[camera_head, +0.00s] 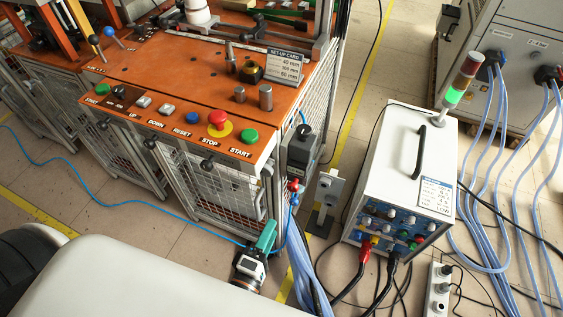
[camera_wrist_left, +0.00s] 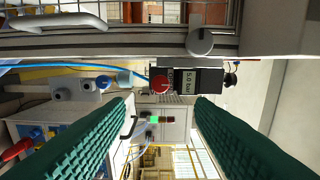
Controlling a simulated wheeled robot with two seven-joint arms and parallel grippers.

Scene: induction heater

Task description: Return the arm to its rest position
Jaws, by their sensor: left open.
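My left gripper (camera_head: 265,237) shows low in the head view, in front of the orange-topped workbench (camera_head: 150,75) and beside its mesh side. Its teal finger points up and to the right. In the left wrist view both green ribbed fingers of the left gripper (camera_wrist_left: 162,112) stand wide apart, with nothing between them. Past them are a dark box with a red knob (camera_wrist_left: 162,84) and a white unit. My right gripper is in neither view.
A white control unit (camera_head: 400,165) with a signal light (camera_head: 460,80) stands on the floor to the right. Blue cables (camera_head: 303,265) hang close beside the left gripper. A power strip (camera_head: 438,290) and several cables lie at lower right.

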